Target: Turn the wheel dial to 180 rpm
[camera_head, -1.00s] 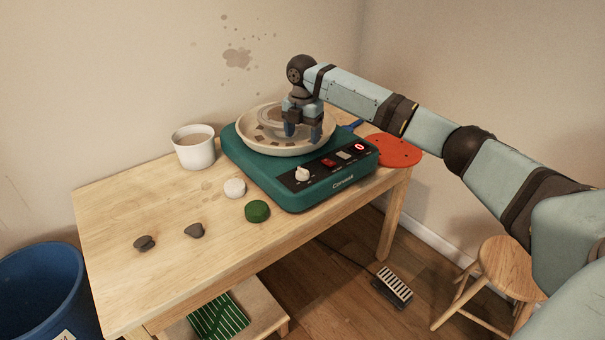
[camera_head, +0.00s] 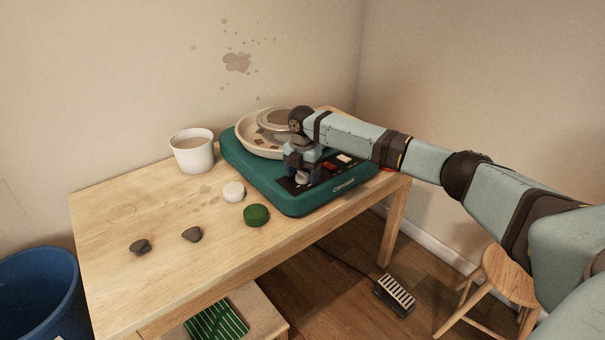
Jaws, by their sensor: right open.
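The green pottery wheel (camera_head: 264,188) stands on the wooden table, with its pale splash pan (camera_head: 247,139) on top. The white dial (camera_head: 302,178) is on the black front panel, at its left end. My right gripper (camera_head: 302,176) is open and points down at the dial, its fingers on either side of it. I cannot tell whether the fingers touch the dial. A red switch (camera_head: 329,162) and a pale button (camera_head: 345,157) sit further right on the panel. The number display is hidden behind my right arm. My left gripper is not in view.
A stool (camera_head: 509,277) and a foot pedal (camera_head: 396,293) stand on the floor at right.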

